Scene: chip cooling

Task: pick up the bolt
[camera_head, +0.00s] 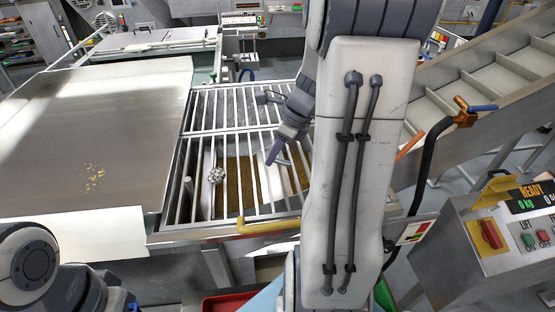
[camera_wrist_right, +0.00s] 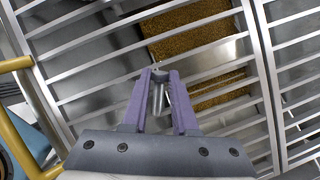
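My right gripper (camera_head: 276,151) reaches down over a metal slatted grate (camera_head: 190,152) in the head view. In the right wrist view, its two purple fingers (camera_wrist_right: 159,77) stand apart with a narrow gap. A small grey metal piece, apparently the bolt (camera_wrist_right: 158,84), shows in that gap near the fingertips. I cannot tell whether the fingers press on it or only stand around it. In the head view I cannot make out the bolt for certain. My left arm shows at the bottom left; its gripper is out of view.
Below the grate's bars lies brown granular material (camera_wrist_right: 190,30). A crumpled silvery lump (camera_head: 216,175) sits on the grate's left part. A yellow handle rail (camera_head: 265,226) runs along the front edge. A broad metal sheet (camera_head: 90,130) lies left; a control box (camera_head: 505,245) stands right.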

